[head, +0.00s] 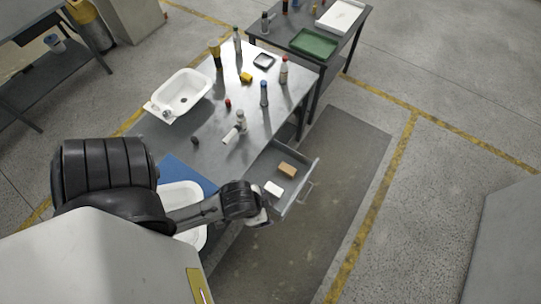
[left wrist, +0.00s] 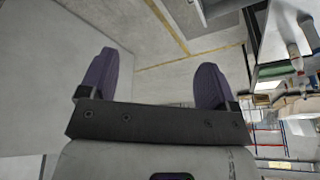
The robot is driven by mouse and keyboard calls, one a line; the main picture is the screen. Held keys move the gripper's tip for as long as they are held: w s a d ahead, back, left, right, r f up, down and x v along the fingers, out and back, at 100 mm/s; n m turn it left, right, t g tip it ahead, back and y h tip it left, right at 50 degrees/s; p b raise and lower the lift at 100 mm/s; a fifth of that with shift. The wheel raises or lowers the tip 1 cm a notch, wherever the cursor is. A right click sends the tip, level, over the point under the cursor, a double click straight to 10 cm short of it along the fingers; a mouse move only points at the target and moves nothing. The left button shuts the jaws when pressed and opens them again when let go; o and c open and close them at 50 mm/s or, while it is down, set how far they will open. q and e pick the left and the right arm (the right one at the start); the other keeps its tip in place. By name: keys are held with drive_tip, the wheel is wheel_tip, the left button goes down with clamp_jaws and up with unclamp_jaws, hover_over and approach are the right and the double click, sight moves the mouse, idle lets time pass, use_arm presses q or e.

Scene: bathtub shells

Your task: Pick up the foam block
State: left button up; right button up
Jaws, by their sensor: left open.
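An open drawer (head: 297,193) at the right side of the grey table holds a tan block (head: 288,169) and a white block (head: 273,188). I cannot tell for sure which of these is the foam block. My left arm reaches in beside the drawer's near end, and its wrist is just left of the white block. My left gripper (left wrist: 154,75) shows two dark fingers spread wide with nothing between them in the left wrist view. Neither block shows clearly there. My right gripper is not in view.
The table (head: 207,137) carries a white basin (head: 181,92), several bottles and a yellow object (head: 246,77). A second white basin (head: 184,196) lies on a blue mat (head: 180,170), partly behind my arm. A green tray (head: 314,42) sits on the far table. The floor right of the drawer is clear.

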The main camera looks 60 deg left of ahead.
use_arm(q)
drive_tip(key=w+a+f+m+t+y+b, duration=0.1)
drive_tip(key=w+a+f+m+y+b, duration=0.15)
drive_tip(key=w+a+f+b, duration=0.6)
drive_tip(key=w+a+f+m+t+y+b, duration=0.2)
drive_tip(key=a+f+y+b, duration=0.15)
drive_tip(key=f+b, duration=1.1)
drive_tip(key=w+a+m+t+b, duration=1)
drive_tip(key=w+a+m+b, duration=0.3)
drive_tip(key=m+g+h, duration=1)
drive_tip(key=m+g, duration=0.4)
drive_tip(key=m, duration=1.4)
approach(273, 189)
drive_tip(key=b+x, duration=0.1)
drive_tip(key=x, duration=0.4)
drive_tip(key=shift+w+d, duration=0.15)
drive_tip(key=shift+w, duration=0.1)
drive_tip(key=shift+b+x, duration=0.6)
drive_tip(key=shift+x, duration=1.8)
drive_tip(key=shift+d+f, duration=0.1)
drive_tip(key=shift+f, duration=0.3)
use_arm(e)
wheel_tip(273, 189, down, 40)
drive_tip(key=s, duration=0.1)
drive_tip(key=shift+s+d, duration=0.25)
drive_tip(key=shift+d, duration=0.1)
